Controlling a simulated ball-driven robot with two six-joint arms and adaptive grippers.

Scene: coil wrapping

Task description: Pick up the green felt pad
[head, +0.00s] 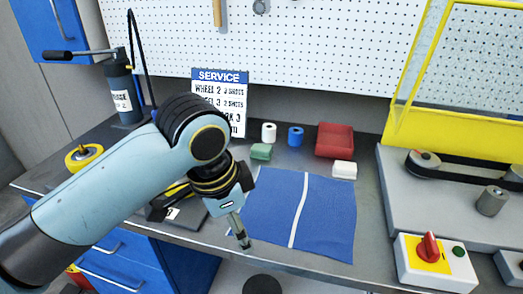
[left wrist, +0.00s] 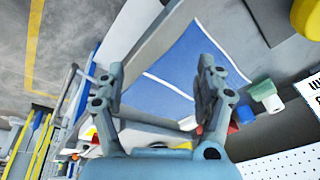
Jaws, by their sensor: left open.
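The green felt pad (head: 260,151) is a small green block on the grey bench, behind the blue mat (head: 325,215) and in front of the sign. In the left wrist view the green pad (left wrist: 263,90) lies to the right of the fingers, apart from them. My left gripper (head: 243,240) points down near the mat's front left corner, nearer the bench's front edge than the pad. In the left wrist view its two fingers (left wrist: 160,70) are spread with nothing between them, and the blue mat shows behind. My right gripper is in neither view.
A white roll (head: 269,132), a blue roll (head: 295,135), a red bin (head: 335,140) and a white block (head: 344,170) stand near the pad. A service sign (head: 219,88) stands behind. A grey machine with a red switch (head: 429,247) is at right. The mat is clear.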

